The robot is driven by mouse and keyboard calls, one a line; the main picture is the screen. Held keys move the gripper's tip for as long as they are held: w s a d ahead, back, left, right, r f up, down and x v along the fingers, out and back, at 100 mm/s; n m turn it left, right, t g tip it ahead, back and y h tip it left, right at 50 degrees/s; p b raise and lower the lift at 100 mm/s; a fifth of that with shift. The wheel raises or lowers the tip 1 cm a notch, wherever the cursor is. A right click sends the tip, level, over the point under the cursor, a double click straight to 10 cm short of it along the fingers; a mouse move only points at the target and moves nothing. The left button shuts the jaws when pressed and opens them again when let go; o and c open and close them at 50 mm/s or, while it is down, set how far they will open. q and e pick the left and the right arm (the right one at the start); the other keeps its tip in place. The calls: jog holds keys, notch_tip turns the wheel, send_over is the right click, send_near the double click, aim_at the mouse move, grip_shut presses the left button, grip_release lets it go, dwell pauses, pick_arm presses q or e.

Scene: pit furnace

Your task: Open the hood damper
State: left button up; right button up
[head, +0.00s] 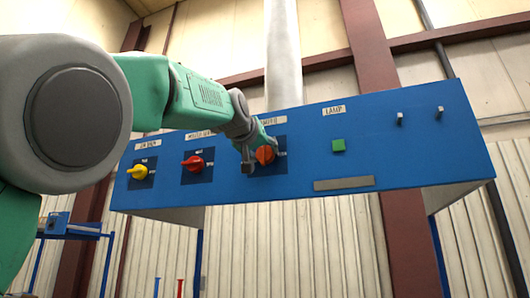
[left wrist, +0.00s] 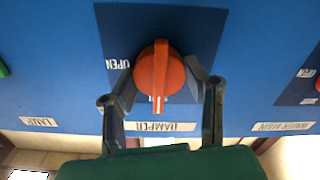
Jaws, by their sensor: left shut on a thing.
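The blue hood panel (head: 230,190) carries a row of knobs. The damper knob (head: 265,155) is round and orange-red on a dark blue plate, under a white label. It also shows in the left wrist view (left wrist: 158,70), which is upside down. There its pale pointer line points toward the label strip, and the word OPEN (left wrist: 117,64) is beside the knob. My left gripper (head: 255,158) is shut on the damper knob, with one dark finger on each side (left wrist: 160,88) in the wrist view. My right gripper is not in view.
Left of the damper knob are a red knob (head: 195,162) and a yellow knob (head: 138,171). A green lamp button (head: 338,145) and two small pegs are to its right. A pale duct (head: 284,60) rises behind the panel. Open space lies below the panel.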

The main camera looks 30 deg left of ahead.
pick_arm(q)
jog(key=shift+a, duration=0.1)
jog(key=shift+d+r+m, duration=0.15)
jog(key=shift+d+m, duration=0.05)
jog(key=shift+m, duration=0.7)
jog(key=shift+m+p, duration=0.3)
jog(key=shift+m, duration=0.5)
jog(key=m, duration=0.2)
jog(key=shift+m, duration=0.4)
jog(key=m+b, duration=0.1)
jog(key=m, duration=0.5)
jog(key=shift+d, duration=0.1)
jog(key=m, duration=0.5)
jog(key=shift+f+m, duration=0.25)
jog(key=shift+m, duration=0.15)
jog(key=shift+w, duration=0.1)
jog(key=shift+f, duration=0.1)
